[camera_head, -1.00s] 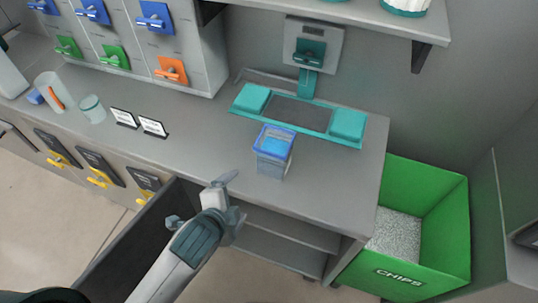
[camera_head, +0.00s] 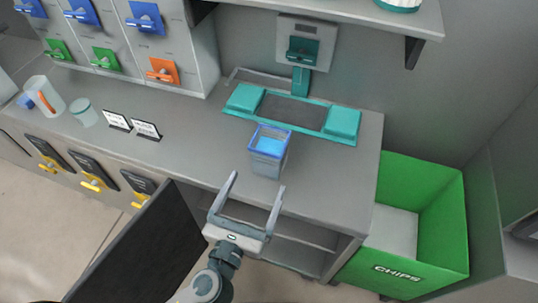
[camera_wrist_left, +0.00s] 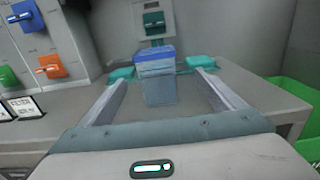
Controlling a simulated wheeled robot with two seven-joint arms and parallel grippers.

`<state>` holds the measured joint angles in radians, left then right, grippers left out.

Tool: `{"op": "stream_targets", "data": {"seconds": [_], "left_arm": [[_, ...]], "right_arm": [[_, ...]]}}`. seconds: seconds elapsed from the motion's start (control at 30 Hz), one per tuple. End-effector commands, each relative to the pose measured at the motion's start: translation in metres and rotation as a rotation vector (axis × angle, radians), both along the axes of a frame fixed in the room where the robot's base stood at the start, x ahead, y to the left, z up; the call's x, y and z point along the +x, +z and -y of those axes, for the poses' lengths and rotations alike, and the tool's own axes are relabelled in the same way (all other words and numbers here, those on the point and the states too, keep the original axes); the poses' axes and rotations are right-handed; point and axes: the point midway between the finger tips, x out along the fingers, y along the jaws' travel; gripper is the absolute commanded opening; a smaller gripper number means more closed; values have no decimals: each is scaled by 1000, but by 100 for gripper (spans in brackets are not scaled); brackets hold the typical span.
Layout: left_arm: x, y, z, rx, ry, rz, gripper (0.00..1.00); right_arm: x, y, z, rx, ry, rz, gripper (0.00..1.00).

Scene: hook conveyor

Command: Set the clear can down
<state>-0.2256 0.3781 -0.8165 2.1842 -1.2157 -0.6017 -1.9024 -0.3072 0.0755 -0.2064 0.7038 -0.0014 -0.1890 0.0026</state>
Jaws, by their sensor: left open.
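A bluish, see-through square can (camera_head: 268,151) with a blue rim stands upright on the grey counter (camera_head: 190,130), in front of the teal scale-like station. It also shows in the left wrist view (camera_wrist_left: 160,90), straight ahead between my fingers. My left gripper (camera_head: 256,181) is open and empty. Its two fingers point toward the can from the near side, at the counter's front edge, and appear apart from it. My right gripper is out of view.
The teal station (camera_head: 292,112) stands behind the can. Two small label cards (camera_head: 131,126) and pale cups (camera_head: 84,112) are to the left. A dark open door (camera_head: 135,245) is below the counter. A green CHIPS bin (camera_head: 425,255) stands right.

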Motion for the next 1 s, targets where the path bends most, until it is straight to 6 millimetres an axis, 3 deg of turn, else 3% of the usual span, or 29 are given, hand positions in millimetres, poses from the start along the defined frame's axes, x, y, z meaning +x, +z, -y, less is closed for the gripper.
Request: {"op": "stream_targets", "data": {"seconds": [0.27, 0.43, 0.73, 1.0], "left_arm": [[2, 1, 0, -4, 2, -1, 88], [16, 2, 4, -5, 3, -1, 88], [64, 3, 20, -4, 3, 0, 88], [105, 2, 33, -6, 3, -2, 88]], "right_arm": [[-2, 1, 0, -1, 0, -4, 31], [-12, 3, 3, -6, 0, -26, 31], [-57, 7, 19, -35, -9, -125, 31], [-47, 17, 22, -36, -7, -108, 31]]}}
